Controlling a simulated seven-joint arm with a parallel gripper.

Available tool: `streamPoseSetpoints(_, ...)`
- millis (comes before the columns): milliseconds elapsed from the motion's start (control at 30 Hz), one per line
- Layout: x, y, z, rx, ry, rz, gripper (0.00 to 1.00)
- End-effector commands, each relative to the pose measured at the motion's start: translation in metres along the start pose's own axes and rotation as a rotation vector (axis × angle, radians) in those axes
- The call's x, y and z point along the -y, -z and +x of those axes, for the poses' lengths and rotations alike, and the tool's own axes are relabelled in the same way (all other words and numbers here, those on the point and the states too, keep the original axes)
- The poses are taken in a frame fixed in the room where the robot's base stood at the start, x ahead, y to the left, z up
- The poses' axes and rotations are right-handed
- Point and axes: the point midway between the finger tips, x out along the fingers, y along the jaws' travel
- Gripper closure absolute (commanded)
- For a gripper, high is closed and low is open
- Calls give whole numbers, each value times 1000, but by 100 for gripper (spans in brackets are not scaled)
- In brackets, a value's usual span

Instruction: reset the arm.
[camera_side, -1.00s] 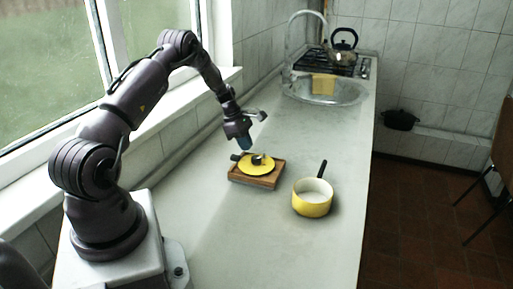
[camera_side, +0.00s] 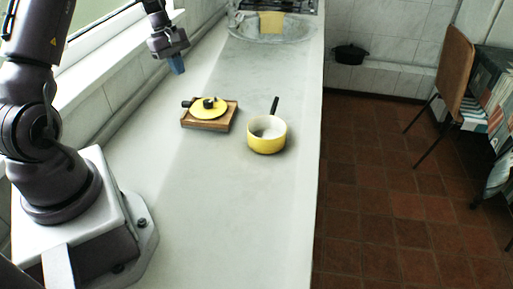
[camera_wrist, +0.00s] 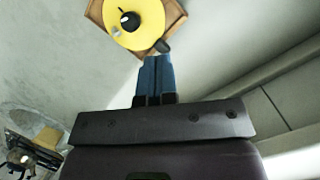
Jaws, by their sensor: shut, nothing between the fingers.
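My gripper (camera_side: 178,67) hangs in the air above the counter, up and to the left of the wooden board in the side view. Its blue fingers are together and empty; they also show in the wrist view (camera_wrist: 155,78). A yellow lid (camera_side: 201,112) with a dark knob lies on the square wooden board (camera_side: 209,126). The wrist view shows the lid (camera_wrist: 150,22) and board (camera_wrist: 95,12) beyond the fingertips, apart from them. A yellow pot (camera_side: 267,143), white inside with a dark handle, stands uncovered on the counter to the right of the board.
The pale counter (camera_side: 215,200) is clear in front of the board and pot. A sink (camera_side: 240,27) with a yellow cloth (camera_side: 271,22) is at the far end. The window wall (camera_side: 110,85) runs along the left. A dark pot (camera_side: 349,54) and a chair (camera_side: 455,65) are off the counter.

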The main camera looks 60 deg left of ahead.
Motion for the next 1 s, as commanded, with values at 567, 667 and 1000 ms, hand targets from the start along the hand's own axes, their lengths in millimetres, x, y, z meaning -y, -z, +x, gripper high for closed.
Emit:
streamPoseSetpoints(567, 85, -233, -96, -255, 60, 1254, 100)
streamPoseSetpoints(667, 111, -260, -103, -317, 44, 1429, 100)
streamPoseSetpoints(1000, 156, -314, -124, -470, -117, 1710, 100)
